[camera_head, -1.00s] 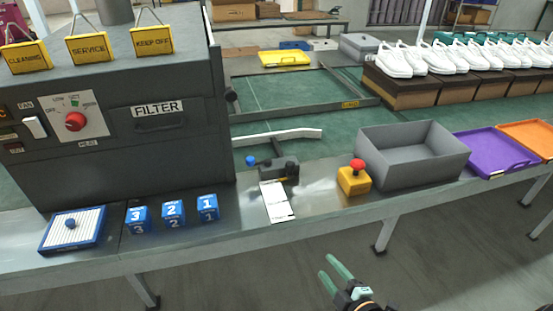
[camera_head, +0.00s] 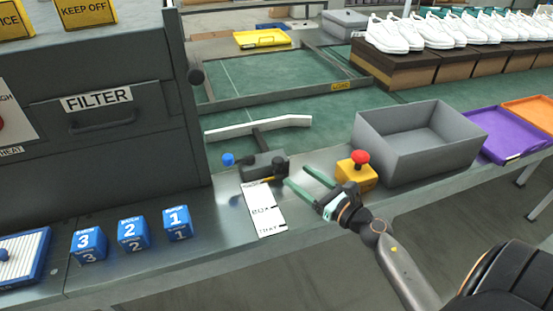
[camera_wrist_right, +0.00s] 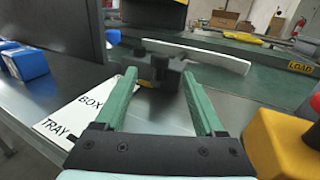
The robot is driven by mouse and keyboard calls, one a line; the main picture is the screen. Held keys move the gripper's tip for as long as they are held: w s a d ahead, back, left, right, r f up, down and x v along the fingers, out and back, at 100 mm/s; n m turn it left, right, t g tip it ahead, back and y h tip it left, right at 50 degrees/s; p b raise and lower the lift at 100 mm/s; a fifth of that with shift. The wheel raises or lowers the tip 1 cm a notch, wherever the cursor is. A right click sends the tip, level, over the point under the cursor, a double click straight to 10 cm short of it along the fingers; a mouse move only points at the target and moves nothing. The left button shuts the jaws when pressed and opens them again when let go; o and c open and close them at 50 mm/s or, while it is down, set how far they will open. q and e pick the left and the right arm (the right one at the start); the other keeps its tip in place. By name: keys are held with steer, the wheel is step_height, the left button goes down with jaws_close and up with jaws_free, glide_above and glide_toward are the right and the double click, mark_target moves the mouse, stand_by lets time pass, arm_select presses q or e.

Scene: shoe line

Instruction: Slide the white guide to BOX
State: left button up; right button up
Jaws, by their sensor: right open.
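The white guide (camera_head: 275,125) is a bent white bar lying over the green belt, and it also shows in the right wrist view (camera_wrist_right: 205,57). An arm joins it to a dark grey block (camera_head: 262,166) with a blue knob (camera_head: 228,159) at its left end. A white label card (camera_head: 263,212) in front of the block reads BOX and, nearer the front edge, TRAY; its top line is too small to read. My right gripper (camera_head: 297,176) is open and empty, its green fingers pointing at the block from the right, apparently just short of it. My left gripper is out of view.
A yellow box with a red button (camera_head: 357,171) stands close right of my right gripper, before a grey bin (camera_head: 400,163). Blue numbered blocks (camera_head: 133,232) and the dark FILTER machine (camera_head: 95,130) are at left. Bare metal counter (camera_head: 215,205) lies around the card.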

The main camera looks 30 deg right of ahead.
mark_target(282, 164)
steer(key=w, duration=0.3)
steer(key=w+a, duration=0.1)
steer(key=w, duration=0.5)
steer(key=shift+a+p, duration=0.2)
steer(key=shift+p, duration=0.1)
jaws_close()
stand_by(1.0)
